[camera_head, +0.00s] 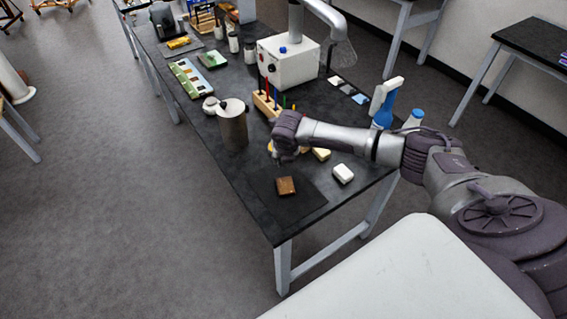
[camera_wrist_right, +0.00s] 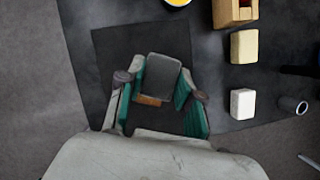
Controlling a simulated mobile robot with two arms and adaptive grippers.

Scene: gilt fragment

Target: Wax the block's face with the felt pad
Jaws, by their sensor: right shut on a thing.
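My right gripper (camera_wrist_right: 156,84) is shut on the dark grey felt pad (camera_wrist_right: 162,74), which lies between its teal fingers in the right wrist view. In the head view the right gripper (camera_head: 277,151) hangs over the table, just behind the block; I cannot make out the pad there. The brown wooden block (camera_head: 285,186) sits on a dark mat (camera_head: 300,206) near the table's front corner. In the wrist view only a strip of the block (camera_wrist_right: 149,100) shows past the pad. I cannot tell whether pad and block touch. My left gripper is not in view.
A white block (camera_head: 343,173) and a pale yellow block (camera_head: 321,154) lie right of the mat. A yellow-filled round thing (camera_wrist_right: 178,2) is at the wrist view's top. A grey cylinder (camera_head: 233,128) and a wooden rack (camera_head: 266,104) stand behind. The mat's front is clear.

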